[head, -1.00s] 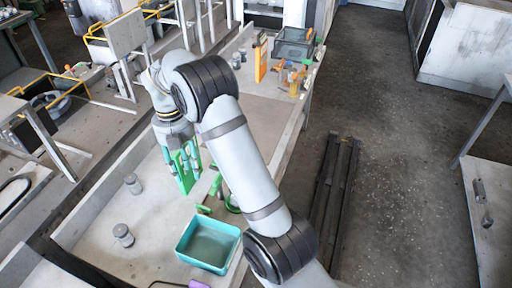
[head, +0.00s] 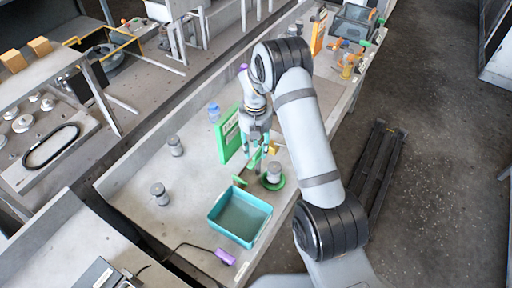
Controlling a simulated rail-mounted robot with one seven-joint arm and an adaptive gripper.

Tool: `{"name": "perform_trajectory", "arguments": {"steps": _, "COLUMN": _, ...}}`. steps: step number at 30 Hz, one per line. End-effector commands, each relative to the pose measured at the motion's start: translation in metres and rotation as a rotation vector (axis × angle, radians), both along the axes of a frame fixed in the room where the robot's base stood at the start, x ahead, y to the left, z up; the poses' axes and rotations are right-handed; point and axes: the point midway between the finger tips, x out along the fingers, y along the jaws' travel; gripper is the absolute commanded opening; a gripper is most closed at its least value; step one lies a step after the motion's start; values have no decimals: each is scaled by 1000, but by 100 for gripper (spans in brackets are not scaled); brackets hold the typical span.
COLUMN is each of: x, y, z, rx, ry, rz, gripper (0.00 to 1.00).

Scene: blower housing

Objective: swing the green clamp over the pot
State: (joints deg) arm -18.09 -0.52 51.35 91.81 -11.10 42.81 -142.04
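The green clamp (head: 254,161) shows as a narrow green piece just below my gripper, partly hidden by the fingers. A grey pot (head: 274,169) stands upright on a round green base (head: 276,185), just right of the clamp piece. My gripper (head: 256,153) points down above the clamp, to the upper left of the pot. Its teal-tipped fingers look apart. Whether they touch the clamp is too small to tell.
A green panel (head: 229,134) stands left of my gripper. A teal tray (head: 240,216) lies in front of the pot. A purple-handled tool (head: 225,256) lies near the front.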

Motion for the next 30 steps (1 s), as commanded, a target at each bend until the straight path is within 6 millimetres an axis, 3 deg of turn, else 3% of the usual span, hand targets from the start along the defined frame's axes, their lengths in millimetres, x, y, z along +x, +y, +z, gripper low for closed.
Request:
{"name": "perform_trajectory", "arguments": {"steps": 11, "x": 0, "y": -1, "z": -6, "rx": 0, "ry": 0, "rz": -1, "gripper": 36}}
{"name": "perform_trajectory", "arguments": {"steps": 30, "x": 0, "y": -1, "z": -6, "rx": 0, "ry": 0, "rz": -2, "gripper": 0}}
